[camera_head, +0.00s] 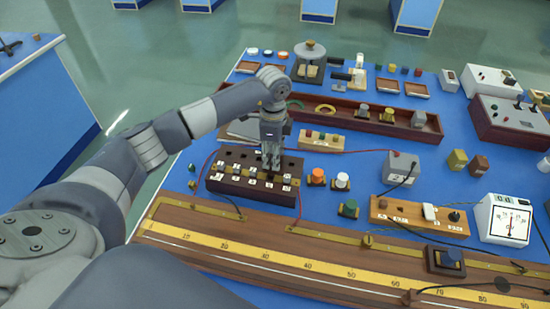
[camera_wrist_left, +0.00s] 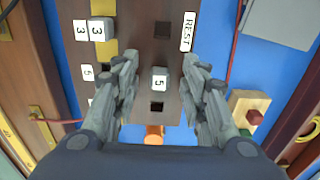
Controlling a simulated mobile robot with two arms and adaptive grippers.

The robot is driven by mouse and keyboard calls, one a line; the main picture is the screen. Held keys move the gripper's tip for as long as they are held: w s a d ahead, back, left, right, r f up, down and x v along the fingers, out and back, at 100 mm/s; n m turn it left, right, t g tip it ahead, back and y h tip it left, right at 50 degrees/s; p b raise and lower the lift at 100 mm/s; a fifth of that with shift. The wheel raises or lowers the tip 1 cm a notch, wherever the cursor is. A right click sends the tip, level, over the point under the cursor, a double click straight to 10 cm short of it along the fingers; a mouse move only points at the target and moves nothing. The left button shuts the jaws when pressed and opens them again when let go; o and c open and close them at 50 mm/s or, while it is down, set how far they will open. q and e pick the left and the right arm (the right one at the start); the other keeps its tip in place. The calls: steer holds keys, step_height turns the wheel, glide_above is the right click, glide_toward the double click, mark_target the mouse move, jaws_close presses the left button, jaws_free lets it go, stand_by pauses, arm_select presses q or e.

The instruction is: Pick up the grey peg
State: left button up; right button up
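A dark wooden peg box (camera_head: 252,190) stands on the blue bench, with square holes and white number labels; it also shows in the wrist view (camera_wrist_left: 140,55). A small grey peg (camera_wrist_left: 159,79) with a white label "5" stands in the box, between the fingers in the wrist view. My left gripper (camera_head: 271,168) points down over the box in the head view. In the wrist view my left gripper (camera_wrist_left: 160,75) is open, with one finger on each side of the grey peg and gaps to it. In the head view the gripper hides that peg. My right gripper is not in view.
A brass strip and another labelled block (camera_wrist_left: 101,29) lie left of the peg in the wrist view. A small wooden block with coloured knobs (camera_head: 320,140) stands behind the box. Orange (camera_head: 317,177) and white (camera_head: 342,181) knobs stand to its right, and a long scale (camera_head: 290,258) lies in front.

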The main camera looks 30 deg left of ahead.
arm_select(q)
jaws_close()
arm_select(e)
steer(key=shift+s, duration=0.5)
arm_select(q)
steer(key=shift+r, duration=0.1)
